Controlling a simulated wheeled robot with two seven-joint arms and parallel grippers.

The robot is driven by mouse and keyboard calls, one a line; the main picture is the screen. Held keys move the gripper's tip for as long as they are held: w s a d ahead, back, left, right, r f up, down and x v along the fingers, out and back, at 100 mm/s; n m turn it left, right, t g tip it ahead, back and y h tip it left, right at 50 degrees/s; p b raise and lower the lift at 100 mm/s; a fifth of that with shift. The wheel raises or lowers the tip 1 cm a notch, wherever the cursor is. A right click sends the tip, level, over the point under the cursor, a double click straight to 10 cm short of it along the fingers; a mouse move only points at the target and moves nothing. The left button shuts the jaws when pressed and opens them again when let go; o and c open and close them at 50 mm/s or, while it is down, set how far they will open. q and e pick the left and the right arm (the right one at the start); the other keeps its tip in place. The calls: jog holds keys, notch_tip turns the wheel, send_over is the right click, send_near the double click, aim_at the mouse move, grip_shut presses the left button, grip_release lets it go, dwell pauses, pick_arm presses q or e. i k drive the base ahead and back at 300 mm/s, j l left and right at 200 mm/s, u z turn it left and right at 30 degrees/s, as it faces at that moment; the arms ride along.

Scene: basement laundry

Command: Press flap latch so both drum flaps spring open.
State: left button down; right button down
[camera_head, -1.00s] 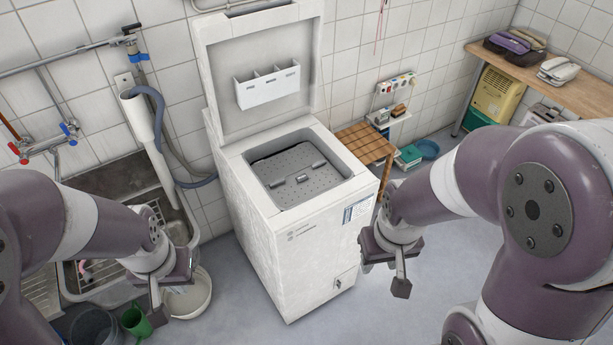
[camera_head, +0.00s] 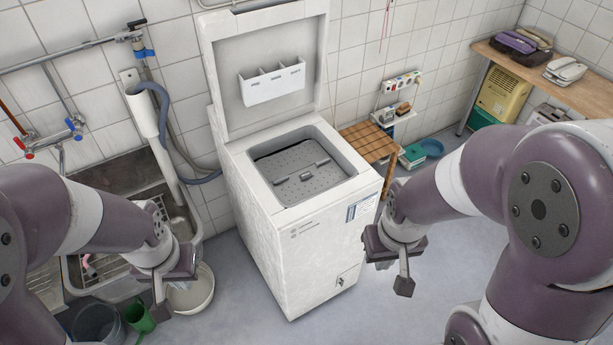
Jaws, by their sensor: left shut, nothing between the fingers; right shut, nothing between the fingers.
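A white top-loading washing machine (camera_head: 300,255) stands in the middle with its lid (camera_head: 260,50) raised against the wall. In its top opening, the grey perforated drum flaps (camera_head: 290,184) lie closed and flat. A small latch (camera_head: 306,176) sits near the middle of the flaps, with a raised bar on either side of it. My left gripper (camera_head: 160,307) is shut and empty, left of the machine, above the floor near the basin. My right gripper (camera_head: 404,287) is shut and empty, right of the machine's front. Neither touches the machine.
A steel sink (camera_head: 120,180) with a grey hose and taps is at left. A white basin (camera_head: 192,290) and a green cup (camera_head: 138,315) stand below. A wooden slatted stool (camera_head: 368,143) is behind the machine at right. Space above the drum opening is clear.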

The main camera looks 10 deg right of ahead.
aim_at(304, 175)
jog(key=i+j, duration=0.9)
jog(key=i+j+u, duration=0.05)
jog(key=i, duration=0.05)
